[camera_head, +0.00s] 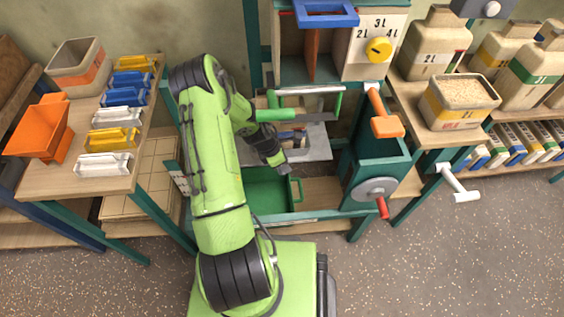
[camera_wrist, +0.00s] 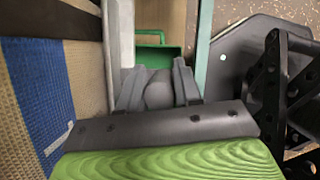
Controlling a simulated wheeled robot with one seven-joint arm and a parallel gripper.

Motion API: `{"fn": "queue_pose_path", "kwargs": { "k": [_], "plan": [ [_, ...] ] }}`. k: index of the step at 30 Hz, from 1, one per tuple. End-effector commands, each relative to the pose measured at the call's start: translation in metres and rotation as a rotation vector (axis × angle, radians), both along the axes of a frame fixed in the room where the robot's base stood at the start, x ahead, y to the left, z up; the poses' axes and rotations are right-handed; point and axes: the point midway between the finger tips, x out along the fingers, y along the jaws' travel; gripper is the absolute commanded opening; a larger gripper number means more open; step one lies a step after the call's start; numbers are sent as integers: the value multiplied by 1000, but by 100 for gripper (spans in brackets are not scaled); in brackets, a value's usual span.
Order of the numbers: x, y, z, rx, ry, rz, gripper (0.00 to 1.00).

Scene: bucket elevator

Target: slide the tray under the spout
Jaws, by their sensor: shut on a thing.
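A green tray (camera_head: 268,188) sits low inside the teal frame, with a green handle (camera_head: 297,192) at its right side. In the wrist view a green part with a handle (camera_wrist: 155,42) shows beyond the fingers. My gripper (camera_head: 284,169) is at the front edge of a grey metal plate (camera_head: 318,145), above the tray. In the wrist view my gripper (camera_wrist: 158,78) is shut on a grey rounded piece (camera_wrist: 159,92). I cannot tell what this piece belongs to. My arm hides part of the tray. I cannot make out the spout clearly.
The teal frame's front rail (camera_head: 320,215) crosses before the tray. A grey wheel (camera_head: 376,190) with a red handle is at right. Open floor lies at front right.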

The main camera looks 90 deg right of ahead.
Motion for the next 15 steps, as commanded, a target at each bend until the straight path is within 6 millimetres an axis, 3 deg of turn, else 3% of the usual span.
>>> {"fn": "queue_pose_path", "kwargs": {
  "k": [2,3,6,15],
  "plan": [
    [-1,0,0,-1,2,-1,0],
    [-1,0,0,-1,2,-1,38],
    [0,0,0,-1,1,-1,53],
    [1,0,2,0,0,0,55]
  ]
}}
